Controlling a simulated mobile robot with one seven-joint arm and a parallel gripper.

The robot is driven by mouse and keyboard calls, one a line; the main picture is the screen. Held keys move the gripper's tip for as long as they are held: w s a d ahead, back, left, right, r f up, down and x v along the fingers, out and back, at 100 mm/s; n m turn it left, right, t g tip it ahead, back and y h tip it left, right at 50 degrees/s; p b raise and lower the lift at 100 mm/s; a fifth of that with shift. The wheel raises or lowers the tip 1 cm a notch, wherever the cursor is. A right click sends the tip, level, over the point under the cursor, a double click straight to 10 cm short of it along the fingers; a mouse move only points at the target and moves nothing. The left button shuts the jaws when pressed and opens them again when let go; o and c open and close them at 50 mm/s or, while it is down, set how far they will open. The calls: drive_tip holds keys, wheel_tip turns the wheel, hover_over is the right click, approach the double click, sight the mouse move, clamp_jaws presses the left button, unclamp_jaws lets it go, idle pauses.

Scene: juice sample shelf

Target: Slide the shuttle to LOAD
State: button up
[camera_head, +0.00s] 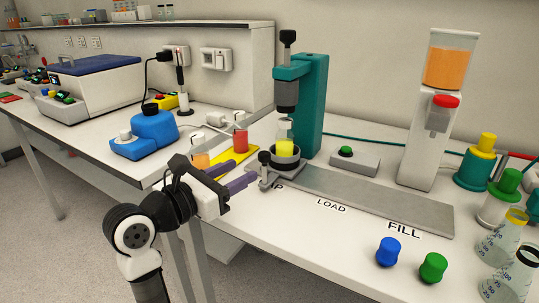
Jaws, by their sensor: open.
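The shuttle (285,163) is a grey carriage with a dark round holder at the left end of a grey rail (375,199). It stands under the teal press, by a label ending in "P" whose start is hidden. A small jar with yellow contents (285,147) sits in the holder. A post with a black knob (264,157) rises from the shuttle's left front. The LOAD label (331,205) lies by the middle of the rail, and the FILL label (404,230) is farther right. My gripper (245,170), with purple fingers, is open just left of the knob post; contact cannot be told.
The teal press (310,105) stands over the shuttle. A dispenser with orange juice (449,75) stands behind the rail's right part. Blue (388,251) and green (433,267) caps and flasks (502,237) stand at front right. The rail right of the shuttle is clear.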

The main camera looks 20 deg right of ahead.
drive_tip(key=p, duration=0.1)
hover_over(271, 179)
drive_tip(key=shift+s, duration=0.1)
clamp_jaws()
idle(0.3)
